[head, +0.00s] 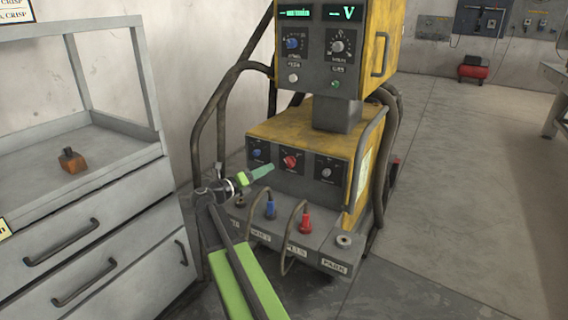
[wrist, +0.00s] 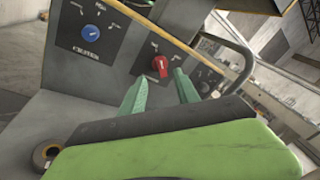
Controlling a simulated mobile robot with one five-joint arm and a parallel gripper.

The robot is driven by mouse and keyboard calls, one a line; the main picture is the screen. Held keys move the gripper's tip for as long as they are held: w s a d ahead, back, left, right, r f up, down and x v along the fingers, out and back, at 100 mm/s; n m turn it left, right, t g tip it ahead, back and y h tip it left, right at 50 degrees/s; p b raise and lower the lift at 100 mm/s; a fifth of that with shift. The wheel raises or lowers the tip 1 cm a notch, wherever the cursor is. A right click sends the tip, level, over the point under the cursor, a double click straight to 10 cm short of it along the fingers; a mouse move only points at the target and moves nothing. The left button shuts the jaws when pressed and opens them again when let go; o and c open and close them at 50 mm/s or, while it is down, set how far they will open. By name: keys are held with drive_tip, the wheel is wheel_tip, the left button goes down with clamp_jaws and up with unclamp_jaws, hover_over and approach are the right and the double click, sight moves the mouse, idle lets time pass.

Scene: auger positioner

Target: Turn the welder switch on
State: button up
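The yellow and grey welder (head: 300,125) stands at the centre of the head view. A red rotary switch (head: 290,161) sits on the middle plate of its lower front panel. It also shows in the wrist view (wrist: 160,66), with a white mark on its face. My gripper (head: 269,169) is just left of the switch in the head view. In the wrist view its two green fingers (wrist: 160,79) are spread apart, with the switch showing between and beyond their tips. They do not appear to grip it; the exact gap is unclear.
A blue knob (head: 256,153) and a grey knob (head: 326,172) flank the switch. Blue (head: 271,209) and red (head: 305,222) cable plugs stand on the ledge below. A grey drawer cabinet (head: 100,215) is at left. The floor (head: 460,200) at right is clear.

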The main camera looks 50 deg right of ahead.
sight(290, 162)
drive_tip(key=d, duration=0.9)
drive_tip(key=shift+s+d, duration=0.15)
drive_tip(key=shift+d, duration=0.05)
clamp_jaws()
